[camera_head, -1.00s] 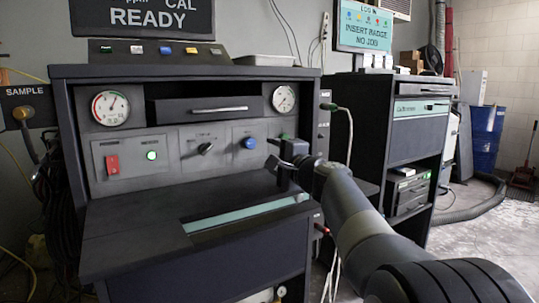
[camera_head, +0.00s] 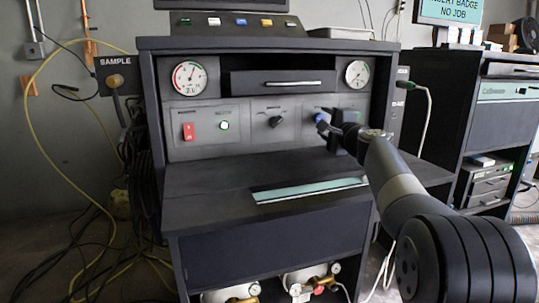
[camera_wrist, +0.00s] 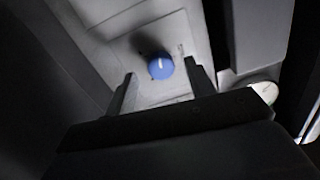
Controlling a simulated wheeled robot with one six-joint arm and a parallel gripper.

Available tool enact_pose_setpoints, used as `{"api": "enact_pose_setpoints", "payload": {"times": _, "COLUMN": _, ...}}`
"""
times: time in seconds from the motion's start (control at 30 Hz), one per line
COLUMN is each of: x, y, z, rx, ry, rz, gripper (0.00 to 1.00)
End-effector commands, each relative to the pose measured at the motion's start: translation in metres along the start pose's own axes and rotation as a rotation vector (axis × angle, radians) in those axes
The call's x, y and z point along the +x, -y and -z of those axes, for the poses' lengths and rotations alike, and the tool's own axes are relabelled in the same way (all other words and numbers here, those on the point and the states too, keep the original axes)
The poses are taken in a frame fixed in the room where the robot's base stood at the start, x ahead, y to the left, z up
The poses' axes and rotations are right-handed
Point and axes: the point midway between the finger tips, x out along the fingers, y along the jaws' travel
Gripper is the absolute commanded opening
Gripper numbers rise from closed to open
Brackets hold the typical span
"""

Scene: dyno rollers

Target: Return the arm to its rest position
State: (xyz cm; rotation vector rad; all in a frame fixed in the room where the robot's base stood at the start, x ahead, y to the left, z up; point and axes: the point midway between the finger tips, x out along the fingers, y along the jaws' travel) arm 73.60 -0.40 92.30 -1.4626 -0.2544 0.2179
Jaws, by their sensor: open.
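My gripper (camera_head: 335,128) is at the right part of the grey control panel in the head view, at the end of my raised arm. In the wrist view its two fingers (camera_wrist: 158,88) are apart with nothing between them. A blue knob (camera_wrist: 160,67) with a pale pointer mark lies on the panel beyond the fingertips. In the head view the knob (camera_head: 321,117) is partly hidden by my gripper. I cannot tell from the head view how wide the gap to the panel is.
The dark console (camera_head: 155,130) has a red switch (camera_head: 188,131), a green light (camera_head: 224,125), a black selector knob (camera_head: 276,122), a drawer (camera_head: 282,81) and two gauges. Its shelf (camera_head: 215,180) juts out below my gripper. A second dark cabinet (camera_head: 440,125) stands at right. Cables hang at left.

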Motion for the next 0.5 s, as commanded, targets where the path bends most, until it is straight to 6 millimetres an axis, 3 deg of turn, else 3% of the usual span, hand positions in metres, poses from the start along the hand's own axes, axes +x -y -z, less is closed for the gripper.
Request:
{"api": "enact_pose_setpoints", "payload": {"times": 0.2, "x": 0.017, "y": 0.0, "z": 0.0, "rx": 0.0, "ry": 0.0, "rz": 0.0, "gripper": 0.52}}
{"api": "enact_pose_setpoints", "payload": {"times": 0.5, "x": 0.018, "y": 0.0, "z": 0.0, "rx": 0.009, "ry": -0.001, "rz": 0.0, "gripper": 0.52}}
